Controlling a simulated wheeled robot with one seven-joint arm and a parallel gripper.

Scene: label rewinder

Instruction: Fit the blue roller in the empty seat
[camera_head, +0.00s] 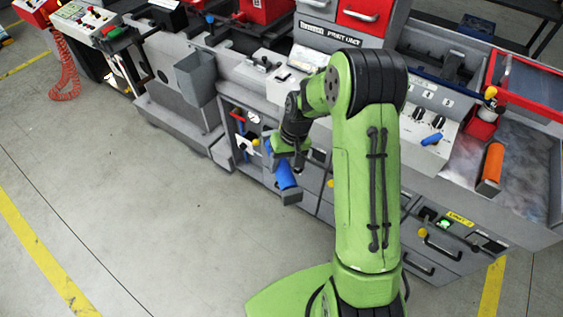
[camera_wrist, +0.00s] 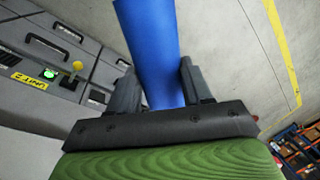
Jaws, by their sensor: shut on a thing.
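The blue roller (camera_head: 285,174) is held in my gripper (camera_head: 288,160), in front of the machine's front panels and clear of them. It hangs tilted, with a grey end at its lower tip. In the wrist view the blue roller (camera_wrist: 150,45) stands between the two dark fingers of my gripper (camera_wrist: 153,85), which are shut on it. Its far end runs out of the top of that view. I cannot make out the empty seat in either view; part of the machine is hidden behind my green arm.
The grey machine (camera_head: 240,62) runs across the back. An orange roller (camera_head: 493,162) sits at its right end, near a red-framed window (camera_head: 530,85). A grey bin (camera_head: 197,78) juts from the front. A yellow-knobbed lever (camera_wrist: 75,72) sticks out near the drawers. The floor at left is clear.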

